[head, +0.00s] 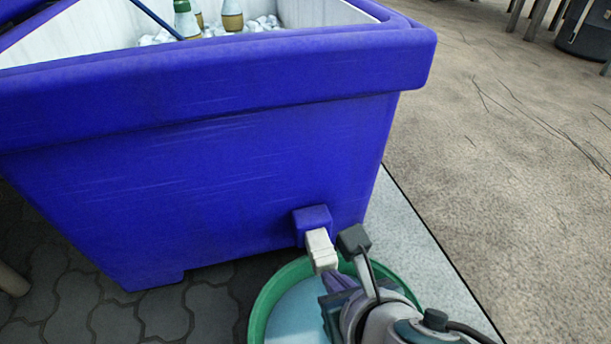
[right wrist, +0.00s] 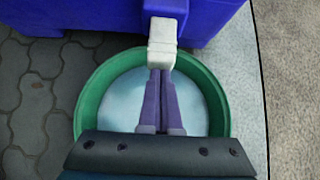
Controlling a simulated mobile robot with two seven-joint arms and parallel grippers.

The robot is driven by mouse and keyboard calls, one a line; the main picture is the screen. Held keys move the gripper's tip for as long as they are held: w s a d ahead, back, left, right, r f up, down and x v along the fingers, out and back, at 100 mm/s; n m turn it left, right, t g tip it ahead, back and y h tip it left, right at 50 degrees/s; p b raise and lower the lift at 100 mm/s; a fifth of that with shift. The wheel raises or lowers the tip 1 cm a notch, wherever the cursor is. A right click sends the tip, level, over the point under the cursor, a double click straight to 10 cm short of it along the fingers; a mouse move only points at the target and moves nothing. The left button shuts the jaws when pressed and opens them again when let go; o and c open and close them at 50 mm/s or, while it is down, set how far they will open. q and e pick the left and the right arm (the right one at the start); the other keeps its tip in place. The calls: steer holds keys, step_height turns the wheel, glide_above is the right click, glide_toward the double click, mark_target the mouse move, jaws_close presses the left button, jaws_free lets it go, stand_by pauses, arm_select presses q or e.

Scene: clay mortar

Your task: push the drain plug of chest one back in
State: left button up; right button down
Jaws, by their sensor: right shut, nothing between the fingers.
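The blue chest (head: 200,170) stands open with ice and bottles inside. Low on its near wall, by the right corner, is a square blue drain fitting (head: 311,221). A white drain plug (head: 321,250) sticks out of it toward me; it also shows in the right wrist view (right wrist: 162,47). My right gripper (head: 332,285) is shut and empty. In the right wrist view its fingertips (right wrist: 160,72) are at the plug's outer end, seemingly touching it or very close. The left gripper is not in view.
A round green basin (head: 262,305) with pale water stands on the ground below the plug, under my right gripper. Dark paving (head: 110,320) lies to the left, a pale slab (head: 425,240) and rough tan ground (head: 500,130) to the right.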

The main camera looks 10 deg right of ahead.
steer(key=r+p, duration=0.1)
steer(key=s+r+p, duration=0.1)
steer(key=r+p, duration=0.1)
steer(key=shift+s+r+p, duration=0.15)
steer(key=shift+s+p, duration=0.05)
steer(key=shift+p, duration=0.1)
steer(key=s+f+p+v, duration=0.1)
steer(key=p+v, duration=0.4)
steer(key=v, duration=0.2)
arm_select(q)
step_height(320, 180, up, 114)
steer(key=p, duration=10.5)
steer(key=shift+p, duration=0.35)
arm_select(e)
steer(key=s+d+r+m+g, duration=0.1)
steer(key=r+m, duration=1)
steer(key=r, duration=2.9)
steer(key=s+d+r+m+g, duration=0.2)
steer(key=r+m, duration=1)
steer(key=r, duration=2.8)
steer(key=s+d+r+m+g, duration=0.2)
steer(key=s+d+r+m, duration=0.3)
steer(key=r, duration=3.5)
steer(key=m, duration=0.6)
steer(key=shift+s, duration=0.2)
